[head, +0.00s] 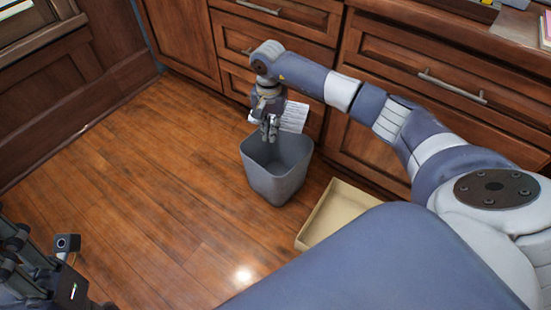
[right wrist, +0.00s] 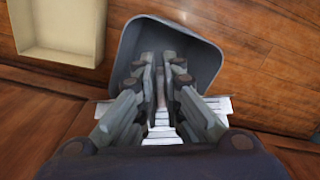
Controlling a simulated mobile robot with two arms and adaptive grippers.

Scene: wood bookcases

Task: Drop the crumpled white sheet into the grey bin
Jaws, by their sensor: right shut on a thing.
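The white sheet (head: 294,117) hangs at my right gripper (head: 269,136), with faint printed lines and looking fairly flat. It also shows in the right wrist view (right wrist: 162,135), between and on both sides of the fingers. My right gripper, also in that view (right wrist: 160,70), is shut on the sheet, fingers pointing down over the mouth of the grey bin (head: 285,182). The bin stands upright on the floor; its rim shows in the right wrist view (right wrist: 207,52). The fingers hide part of the sheet. My left gripper (head: 50,275) is partly visible at the lower left; its fingers are unclear.
An open tan box (head: 325,222) lies on the floor right of the bin, and in the right wrist view (right wrist: 62,50). Wooden drawers (head: 375,100) rise behind the bin. The wood floor (head: 150,190) left of the bin is clear.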

